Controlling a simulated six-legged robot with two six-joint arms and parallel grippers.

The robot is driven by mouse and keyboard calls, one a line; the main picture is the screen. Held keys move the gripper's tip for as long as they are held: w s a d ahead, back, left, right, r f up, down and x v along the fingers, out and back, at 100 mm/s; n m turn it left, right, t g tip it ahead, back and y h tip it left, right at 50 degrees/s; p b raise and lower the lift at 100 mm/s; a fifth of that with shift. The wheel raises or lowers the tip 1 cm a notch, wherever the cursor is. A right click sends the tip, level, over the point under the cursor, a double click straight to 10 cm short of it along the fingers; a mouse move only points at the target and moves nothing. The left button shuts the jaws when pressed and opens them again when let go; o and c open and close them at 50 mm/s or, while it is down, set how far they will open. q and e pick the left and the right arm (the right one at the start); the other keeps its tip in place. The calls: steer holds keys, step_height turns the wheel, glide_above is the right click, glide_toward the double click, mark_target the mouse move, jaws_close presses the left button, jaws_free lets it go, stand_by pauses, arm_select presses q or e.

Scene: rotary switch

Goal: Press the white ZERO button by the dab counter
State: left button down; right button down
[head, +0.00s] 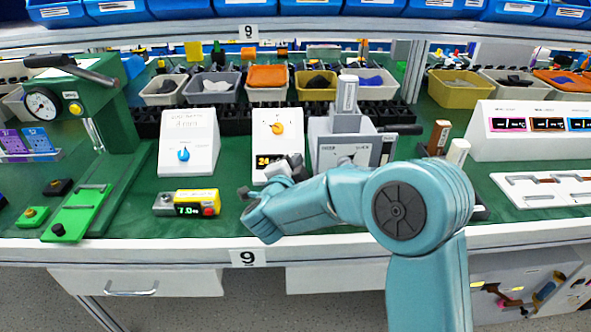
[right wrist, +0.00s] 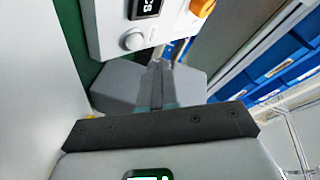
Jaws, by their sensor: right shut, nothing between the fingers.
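A white sloped panel (head: 263,142) with an orange knob (head: 277,128) and a lit yellow counter display (head: 267,161) stands on the green bench. In the right wrist view, a round whitish button (right wrist: 133,40) sits on this panel beside the display (right wrist: 146,8); no lettering on it is readable. In the head view my right gripper and arm hide the panel's lower right, and I cannot make out the button there. My right gripper (head: 290,167) is in front of the panel. Its fingers (right wrist: 158,68) are shut and empty, with the tips just below the panel's lower edge in the wrist view. My left gripper is not in view.
A white box with a blue knob (head: 183,155) stands left of the panel, and a grey machine (head: 345,140) close on its right. A yellow device (head: 196,203) with a red button lies in front. A green press (head: 100,110) stands at left. Bins line the back.

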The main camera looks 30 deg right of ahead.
steer(key=shift+w+d+f, duration=0.25)
steer(key=shift+w+f, duration=0.15)
steer(key=shift+f, duration=0.15)
steer(key=shift+b, duration=0.3)
stand_by(1.4)
steer(key=shift+w+d+f, duration=0.15)
steer(key=shift+w+f, duration=0.15)
steer(key=shift+f, duration=0.05)
steer(key=shift+w+d+f+b, duration=0.2)
steer(key=shift+f+b, duration=0.15)
steer(key=shift+b, duration=0.2)
stand_by(0.4)
steer(key=shift+s+a+r, duration=0.1)
steer(key=shift+r, duration=0.05)
stand_by(0.3)
steer(key=shift+s+a+r, duration=0.25)
steer(key=shift+s+r, duration=0.15)
steer(key=shift+r, duration=0.1)
steer(key=shift+s+a+r+p, duration=0.3)
steer(key=shift+s+r+p, duration=0.15)
steer(key=shift+r, duration=0.2)
steer(key=shift+s+a+r+p, duration=0.25)
steer(key=shift+s+r+p, duration=0.2)
steer(key=shift+r, duration=0.15)
steer(key=shift+s+a+r+p, duration=0.35)
steer(key=shift+s+r, duration=0.1)
steer(key=shift+r, duration=0.2)
